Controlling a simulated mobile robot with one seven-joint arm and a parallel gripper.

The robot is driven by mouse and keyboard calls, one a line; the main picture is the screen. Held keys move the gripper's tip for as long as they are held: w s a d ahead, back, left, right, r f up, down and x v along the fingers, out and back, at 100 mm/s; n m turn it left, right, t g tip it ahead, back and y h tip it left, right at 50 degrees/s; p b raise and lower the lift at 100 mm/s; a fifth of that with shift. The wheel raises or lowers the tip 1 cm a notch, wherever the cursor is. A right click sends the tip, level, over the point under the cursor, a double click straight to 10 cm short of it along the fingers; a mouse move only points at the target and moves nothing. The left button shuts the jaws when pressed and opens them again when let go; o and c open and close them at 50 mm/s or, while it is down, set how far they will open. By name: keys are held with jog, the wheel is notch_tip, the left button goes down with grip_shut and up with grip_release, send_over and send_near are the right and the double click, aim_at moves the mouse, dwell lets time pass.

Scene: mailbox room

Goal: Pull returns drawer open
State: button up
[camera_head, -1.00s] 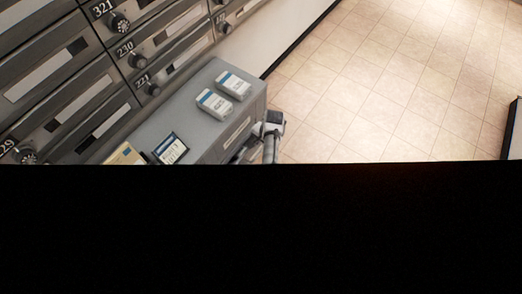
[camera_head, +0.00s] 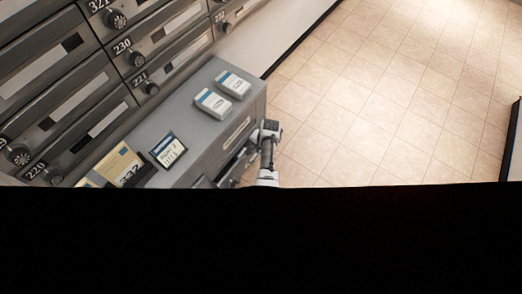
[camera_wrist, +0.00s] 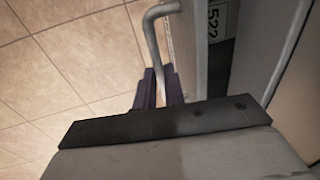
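The grey counter cabinet (camera_head: 215,140) stands below the mailboxes in the head view, with the returns drawer low on its right face, mostly hidden. My gripper (camera_head: 269,130) is at that face. In the wrist view, a bent metal handle (camera_wrist: 152,36) comes off the drawer front (camera_wrist: 190,48). My gripper's dark fingers (camera_wrist: 159,90) lie on both sides of the handle and appear shut on it. A gap shows behind the drawer front, with a dark "522" label (camera_wrist: 214,18) inside, so the drawer looks partly open.
Two white-and-blue boxes (camera_head: 222,94), a dark framed card (camera_head: 168,150) and a yellow card (camera_head: 121,165) rest on the cabinet top. Numbered mailboxes (camera_head: 105,60) fill the left. Open tiled floor (camera_head: 380,90) lies to the right. Black covers the lower head view.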

grip_shut()
jog(key=s+d+p, duration=0.5)
jog(key=s+d, duration=0.6)
jog(key=d, duration=0.4)
jog(key=o, duration=0.7)
grip_release()
notch_tip(320, 180, up, 14)
jog(key=s+d+p, duration=0.1)
jog(key=d+p, duration=0.1)
jog(key=p, duration=0.1)
jog(key=shift+s+f, duration=0.2)
jog(key=shift+s, duration=0.05)
